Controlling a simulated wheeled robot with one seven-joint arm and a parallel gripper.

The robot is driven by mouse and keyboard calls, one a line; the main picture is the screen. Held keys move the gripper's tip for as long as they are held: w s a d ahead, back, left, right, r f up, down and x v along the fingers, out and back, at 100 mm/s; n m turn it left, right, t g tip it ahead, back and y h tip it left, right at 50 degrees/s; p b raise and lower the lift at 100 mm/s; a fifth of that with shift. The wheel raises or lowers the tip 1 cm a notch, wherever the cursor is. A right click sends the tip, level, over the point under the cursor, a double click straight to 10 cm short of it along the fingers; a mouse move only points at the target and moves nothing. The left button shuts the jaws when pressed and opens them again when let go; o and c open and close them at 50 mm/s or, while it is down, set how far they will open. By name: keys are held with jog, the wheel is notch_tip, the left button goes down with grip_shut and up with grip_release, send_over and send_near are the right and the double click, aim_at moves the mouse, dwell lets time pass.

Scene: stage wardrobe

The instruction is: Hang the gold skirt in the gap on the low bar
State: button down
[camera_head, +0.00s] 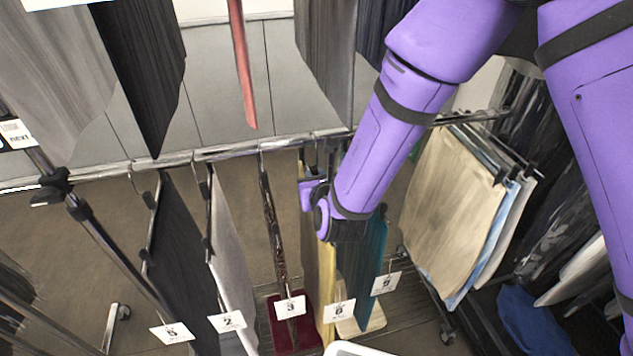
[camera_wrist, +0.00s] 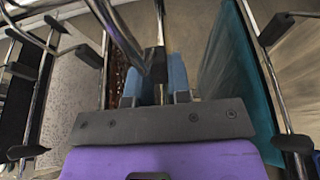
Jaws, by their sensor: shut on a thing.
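The gold skirt (camera_head: 325,275) hangs upright, seen nearly edge-on, between a patterned sequined garment (camera_head: 277,230) and a teal garment (camera_head: 370,250) at the low bar (camera_head: 230,152). My gripper is at the top of the gold skirt, mostly behind my purple wrist in the head view. In the wrist view, my gripper's blue finger pads (camera_wrist: 160,80) are shut on a thin dark hanger part. The bar (camera_wrist: 118,38) passes close by, up and to the left of the fingers. I cannot tell whether the hanger's hook rests on the bar.
A black garment (camera_head: 183,255) and a pale grey one (camera_head: 228,240) hang farther left on the low bar. White number tags (camera_head: 289,307) hang at the hems. Long garments (camera_head: 140,70) hang overhead. A rack of pale skirts (camera_head: 450,215) stands close on the right.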

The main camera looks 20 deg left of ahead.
jog(key=shift+w+a, duration=0.45)
jog(key=shift+w, duration=0.25)
jog(key=shift+w+a, duration=0.4)
jog(key=shift+w, duration=0.3)
jog(key=shift+w+a, duration=0.45)
jog(key=shift+w, duration=0.25)
jog(key=shift+w, duration=0.1)
jog(key=shift+a+f, duration=0.1)
jog(key=shift+f, duration=1.6)
jog(key=c, duration=1)
grip_release()
